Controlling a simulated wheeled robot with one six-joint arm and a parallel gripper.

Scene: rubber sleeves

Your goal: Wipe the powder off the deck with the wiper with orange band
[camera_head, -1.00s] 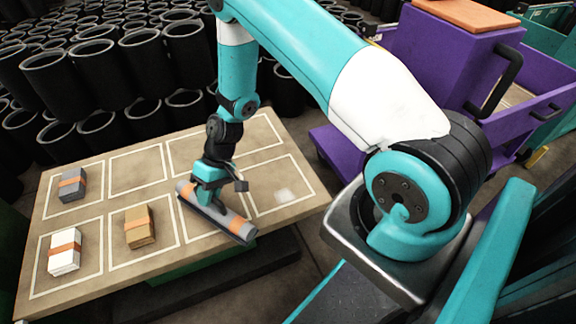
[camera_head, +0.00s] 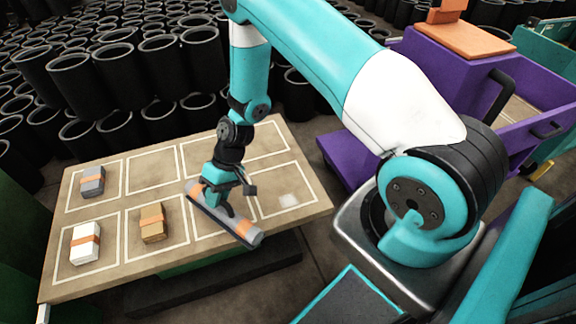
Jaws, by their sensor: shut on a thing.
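The wiper with orange band (camera_head: 238,223) is a grey roll-like bar with orange near its ends. My gripper (camera_head: 226,200) is shut on its middle, and the fingers hide part of it. The wiper lies slantwise over the front row of the deck (camera_head: 120,273); I cannot tell whether it touches the surface. The powder (camera_head: 289,200) is a small pale patch in the front right marked square, to the right of the wiper and apart from it.
A grey block (camera_head: 92,182), a white block (camera_head: 85,243) and a tan block (camera_head: 152,222), each with an orange band, sit in squares on the left. Black sleeves (camera_head: 110,68) stand stacked behind the deck. A purple cart (camera_head: 445,80) stands at the right.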

